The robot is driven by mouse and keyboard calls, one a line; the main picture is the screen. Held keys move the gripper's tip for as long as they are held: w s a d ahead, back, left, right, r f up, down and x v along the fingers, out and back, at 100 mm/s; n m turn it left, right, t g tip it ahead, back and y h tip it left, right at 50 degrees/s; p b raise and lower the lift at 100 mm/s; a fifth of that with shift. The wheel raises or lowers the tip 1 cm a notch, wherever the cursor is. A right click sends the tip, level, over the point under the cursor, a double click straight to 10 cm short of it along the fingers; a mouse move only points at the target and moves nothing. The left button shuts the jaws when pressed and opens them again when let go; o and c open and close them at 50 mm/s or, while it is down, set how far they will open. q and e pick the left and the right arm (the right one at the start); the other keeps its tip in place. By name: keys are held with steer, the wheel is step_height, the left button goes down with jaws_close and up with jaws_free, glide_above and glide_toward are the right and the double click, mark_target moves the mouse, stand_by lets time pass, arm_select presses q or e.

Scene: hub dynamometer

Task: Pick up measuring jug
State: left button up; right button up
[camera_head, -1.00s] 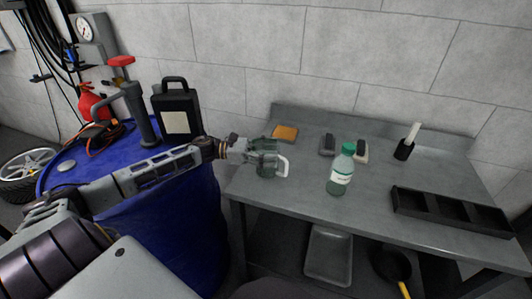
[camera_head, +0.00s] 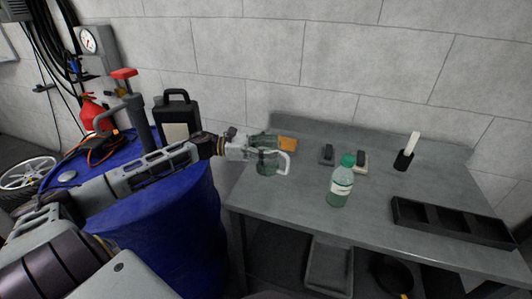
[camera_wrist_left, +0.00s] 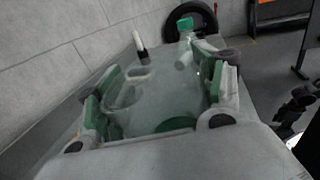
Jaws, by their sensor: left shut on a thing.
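The measuring jug (camera_head: 270,166) is clear and greenish with a pale handle on its right side. My left gripper (camera_head: 267,150) is shut on it, one finger on each side. The jug is held above the left part of the grey workbench (camera_head: 285,210). In the left wrist view the jug (camera_wrist_left: 150,100) fills the space between the green-padded fingers, and a dark green patch shows low in it. The jug's lower part is hard to make out through the clear wall. My right gripper is not in view.
An orange sponge (camera_head: 288,143) is partly hidden behind the jug. A green-capped bottle (camera_head: 340,185) stands to its right, with brushes (camera_head: 327,154) behind. A black cup with a white-handled tool (camera_head: 404,160) and a black divided tray (camera_head: 452,220) are farther right. A blue drum (camera_head: 170,215) stands left.

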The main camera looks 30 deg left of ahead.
arm_select(q)
steer(key=shift+r, duration=1.65)
steer(key=shift+r, duration=0.1)
